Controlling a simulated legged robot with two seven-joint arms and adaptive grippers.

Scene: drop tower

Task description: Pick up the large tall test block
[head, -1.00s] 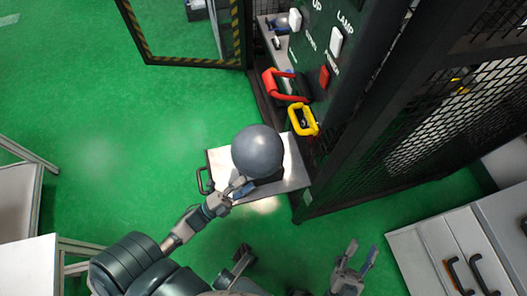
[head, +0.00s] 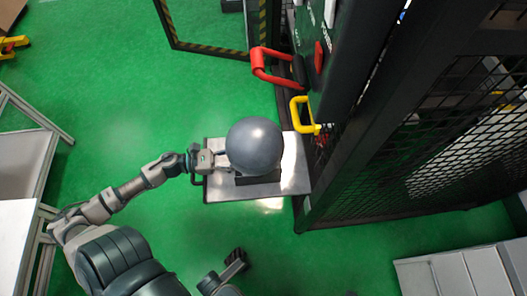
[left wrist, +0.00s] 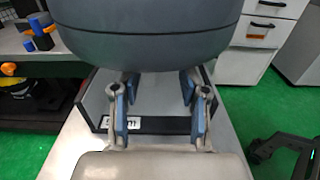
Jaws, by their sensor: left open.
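A large dark grey rounded object (head: 254,145) looks like a ball in the head view. It rests on a dark base (head: 258,180) on a metal plate (head: 225,191). I cannot tell whether this is the tall test block. My left gripper (head: 222,160) is at its left side, low by the base. In the left wrist view the open gripper (left wrist: 158,105) has its blue-padded fingers apart below the grey object (left wrist: 150,30). Between and beyond them is the dark-edged base (left wrist: 90,112) with a white label. I cannot tell whether the fingers touch it.
The plate has a dark handle on its left. To the right stands a black mesh cage (head: 430,150) with a red handle (head: 268,68) and a yellow handle (head: 303,115). A grey cabinet (head: 470,275) is at lower right.

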